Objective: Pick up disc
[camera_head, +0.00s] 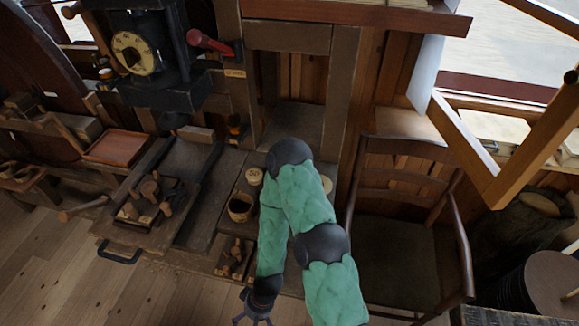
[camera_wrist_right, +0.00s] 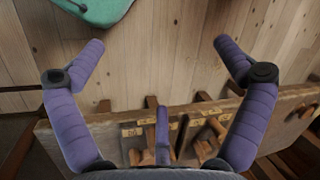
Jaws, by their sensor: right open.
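A small pale round piece (camera_head: 254,176), which may be the disc, sits on the dark bench behind a round wooden cup (camera_head: 241,207). Another pale round top (camera_head: 325,184) shows partly behind my right arm; I cannot tell which is the disc. My right gripper (camera_head: 252,319) is low in front of the bench edge, well apart from both. In the right wrist view my right gripper (camera_wrist_right: 161,45) is open, with wooden floor between its spread fingers and no disc. My left gripper is not in view.
A wooden rack with pegs and turned pieces (camera_head: 233,258) stands near my right gripper. A holder with wooden tools (camera_head: 147,200) is to the left. A chair (camera_head: 400,255) stands right of my arm. The plank floor (camera_head: 60,270) is clear at lower left.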

